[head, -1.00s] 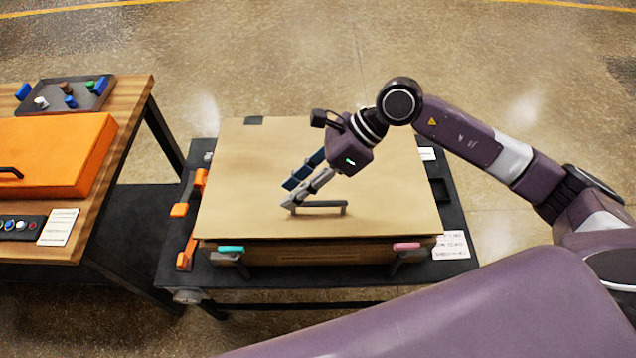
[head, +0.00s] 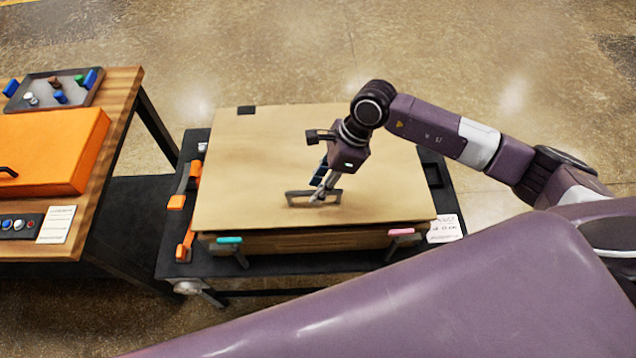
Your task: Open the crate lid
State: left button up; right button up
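The crate (head: 290,242) stands on a dark cart, and its flat tan lid (head: 250,150) lies down on it. A grey bar handle (head: 296,203) stands on the lid near its front middle. A teal-tipped latch (head: 229,241) and a pink-tipped latch (head: 401,232) show at the crate's front edge. My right gripper (head: 320,197) points down at the handle, its fingertips at the right half of the bar. The fingers overlap in this view, so their gap and any grip on the bar cannot be made out. My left gripper is out of view.
A wooden table (head: 100,180) at the left carries an orange case (head: 60,150) and a grey tray (head: 48,92) of small parts. Orange clamps (head: 184,247) lie on the cart's (head: 175,262) left edge. White label cards (head: 444,229) lie at its right.

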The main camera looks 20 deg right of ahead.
grip_shut()
dwell(0.4)
